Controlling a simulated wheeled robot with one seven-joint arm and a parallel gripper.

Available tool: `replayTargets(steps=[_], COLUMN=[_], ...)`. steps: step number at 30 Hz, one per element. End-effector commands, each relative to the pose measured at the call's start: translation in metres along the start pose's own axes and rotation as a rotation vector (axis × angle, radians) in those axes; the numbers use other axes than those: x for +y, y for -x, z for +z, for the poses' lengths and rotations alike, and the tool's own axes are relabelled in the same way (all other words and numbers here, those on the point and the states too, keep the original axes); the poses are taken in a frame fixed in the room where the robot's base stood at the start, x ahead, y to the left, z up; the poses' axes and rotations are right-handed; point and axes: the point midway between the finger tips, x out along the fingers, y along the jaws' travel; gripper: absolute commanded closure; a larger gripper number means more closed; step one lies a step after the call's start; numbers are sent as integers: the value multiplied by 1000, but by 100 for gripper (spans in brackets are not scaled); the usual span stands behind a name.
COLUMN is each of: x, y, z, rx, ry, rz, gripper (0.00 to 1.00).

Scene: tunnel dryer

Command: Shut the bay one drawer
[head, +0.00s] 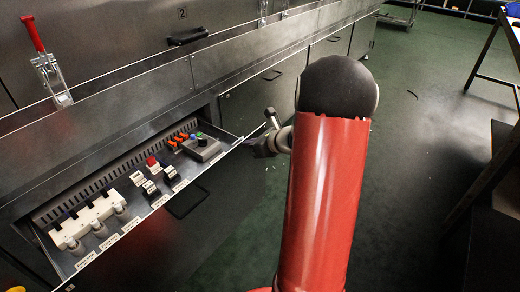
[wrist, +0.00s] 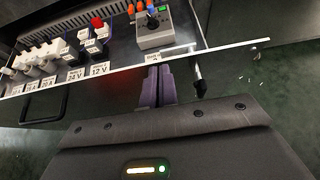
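The open drawer (head: 236,146) sticks out from the long steel cabinet on the left of the head view. It holds switches, plugs and a joystick box. Its pale front edge also crosses the wrist view (wrist: 110,73). A dark bar handle (wrist: 55,104) shows on the drawer's front, left of my gripper. My gripper (wrist: 160,72) is at the front edge, toward the drawer's right end. Its two fingers are together with nothing seen between them. Whether the tips touch the edge is unclear. In the head view my gripper (head: 262,145) is partly hidden by my arm.
A panel marked 2 with a black handle (head: 188,37) and a red-handled toggle clamp (head: 47,62) are above the drawer. Closed lower fronts (head: 262,95) continue to the right. A table (head: 492,60) stands at the far right. The green floor between is mostly clear.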

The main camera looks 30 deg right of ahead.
Motion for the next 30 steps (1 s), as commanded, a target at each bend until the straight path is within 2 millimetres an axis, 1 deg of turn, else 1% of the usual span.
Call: replayTargets(steps=[1,3,12,18,24,30], x=[2,3,3,3,2,2], y=[-14,-31,-102,-144,-175,-193], z=[7,17,60,86,103,113], rx=[-3,-4,-4,-3,-2,-2], ry=[6,5,3,2,1,1], rz=[7,8,8,6,4,2], gripper=[100,100,100,100,100,100])
